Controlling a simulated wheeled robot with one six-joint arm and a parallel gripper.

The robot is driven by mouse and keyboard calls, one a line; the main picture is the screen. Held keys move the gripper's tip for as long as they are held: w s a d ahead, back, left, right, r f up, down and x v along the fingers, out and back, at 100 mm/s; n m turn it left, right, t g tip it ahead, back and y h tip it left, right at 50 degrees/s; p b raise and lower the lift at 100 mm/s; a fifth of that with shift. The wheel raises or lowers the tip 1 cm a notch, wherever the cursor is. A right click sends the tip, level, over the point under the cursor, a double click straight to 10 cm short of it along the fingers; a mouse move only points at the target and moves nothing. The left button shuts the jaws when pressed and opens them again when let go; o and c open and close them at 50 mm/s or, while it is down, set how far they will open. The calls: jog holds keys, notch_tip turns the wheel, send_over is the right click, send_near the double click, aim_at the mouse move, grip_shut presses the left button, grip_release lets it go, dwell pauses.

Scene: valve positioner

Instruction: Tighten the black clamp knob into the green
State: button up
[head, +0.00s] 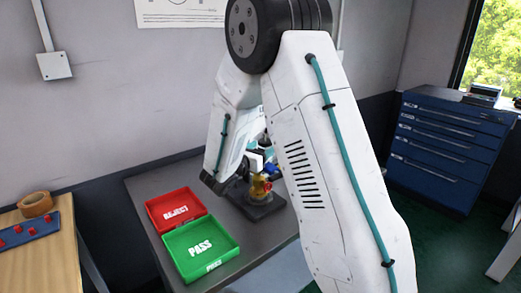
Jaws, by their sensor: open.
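A brass-yellow valve body (260,187) with a small red part stands on a dark base plate (266,210) on the grey bench. A blue part (271,168) shows just above it. My gripper (254,162) is only partly seen, close by the valve's upper part; it is open, and its fingertips are hard to make out. I cannot tell whether it touches anything. The black clamp knob cannot be made out; my arm covers much of this area. No green mark shows on the valve assembly.
A red REJECT tray (163,205) and a green PASS tray (169,246) sit empty on the bench (147,181), left of the valve. A wooden table (30,263) with tape (36,204) stands at far left. A blue drawer cabinet (446,150) stands at right.

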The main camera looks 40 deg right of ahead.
jog(key=c, duration=1)
jog(key=shift+o, duration=0.2)
jog(key=shift+m+g, duration=0.3)
jog(key=shift+g, duration=0.1)
jog(key=m+g, duration=0.1)
jog(key=g, duration=0.1)
jog(key=m+g+h, duration=0.1)
jog(key=m+g, duration=0.1)
jog(key=g, duration=0.1)
jog(key=shift+s, duration=0.2)
jog(key=shift+s+m+g+y, duration=0.15)
jog(key=shift+m+g, duration=0.9)
jog(key=shift+g, duration=0.5)
jog(key=shift+s+m+g+y, duration=0.1)
jog(key=shift+m+g+y, duration=0.05)
jog(key=shift+m+g, duration=1.15)
jog(key=shift+g, duration=0.35)
jog(key=o, duration=1)
jog(key=shift+c, duration=0.2)
